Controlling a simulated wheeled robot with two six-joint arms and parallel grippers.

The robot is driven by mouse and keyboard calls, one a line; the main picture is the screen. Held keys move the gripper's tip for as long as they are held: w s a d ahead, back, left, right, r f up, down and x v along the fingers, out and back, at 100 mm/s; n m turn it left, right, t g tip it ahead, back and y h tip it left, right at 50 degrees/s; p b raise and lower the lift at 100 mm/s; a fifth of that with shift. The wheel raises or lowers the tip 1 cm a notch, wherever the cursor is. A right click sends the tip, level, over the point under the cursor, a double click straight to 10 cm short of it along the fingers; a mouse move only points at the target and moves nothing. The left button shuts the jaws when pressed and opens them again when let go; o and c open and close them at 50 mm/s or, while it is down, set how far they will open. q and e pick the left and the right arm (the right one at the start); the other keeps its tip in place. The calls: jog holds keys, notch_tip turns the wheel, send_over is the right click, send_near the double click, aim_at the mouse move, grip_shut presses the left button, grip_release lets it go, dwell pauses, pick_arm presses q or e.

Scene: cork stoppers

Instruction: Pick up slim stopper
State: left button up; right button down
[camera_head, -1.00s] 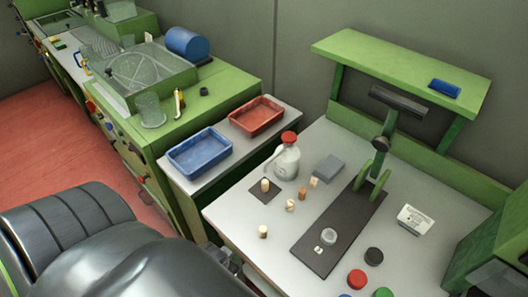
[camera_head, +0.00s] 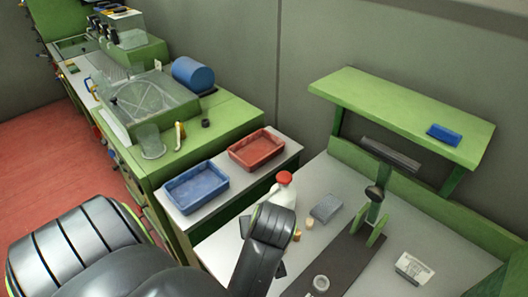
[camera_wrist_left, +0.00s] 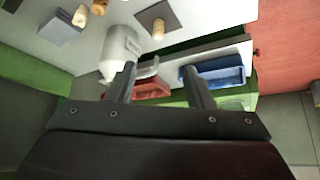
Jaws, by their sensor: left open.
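In the left wrist view a cork stopper (camera_wrist_left: 158,30) stands on a small dark square pad (camera_wrist_left: 146,17). Two more corks, one (camera_wrist_left: 80,16) and another (camera_wrist_left: 99,6), are near the top left. In the head view two corks, one (camera_head: 297,235) and another (camera_head: 309,223), show just right of my left arm. I cannot tell which cork is the slim one. My left gripper (camera_wrist_left: 161,80) is open, with nothing between its fingers; the pad's cork appears beyond them. In the head view my arm hides much of the bench front. My right gripper is not in view.
A white bottle with a red cap (camera_head: 284,190) stands close to my left arm. Blue (camera_head: 195,187) and red (camera_head: 257,149) trays sit on the side table.

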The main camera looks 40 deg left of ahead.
pick_arm(q)
jog(key=p+x, duration=0.1)
jog(key=x, duration=1)
jog(key=shift+a+f, duration=0.25)
jog(key=shift+f, duration=0.05)
jog(key=shift+w+a+f+p, duration=0.3)
jog(key=shift+w+f+p, duration=0.15)
jog(key=shift+p, duration=0.25)
jog(key=x, duration=0.3)
jog(key=shift+w+r+p, duration=0.15)
jog(key=shift+w+p, duration=0.05)
jog(key=shift+p, duration=0.2)
jog(key=shift+w+a+f, duration=0.2)
jog(key=shift+f, duration=0.3)
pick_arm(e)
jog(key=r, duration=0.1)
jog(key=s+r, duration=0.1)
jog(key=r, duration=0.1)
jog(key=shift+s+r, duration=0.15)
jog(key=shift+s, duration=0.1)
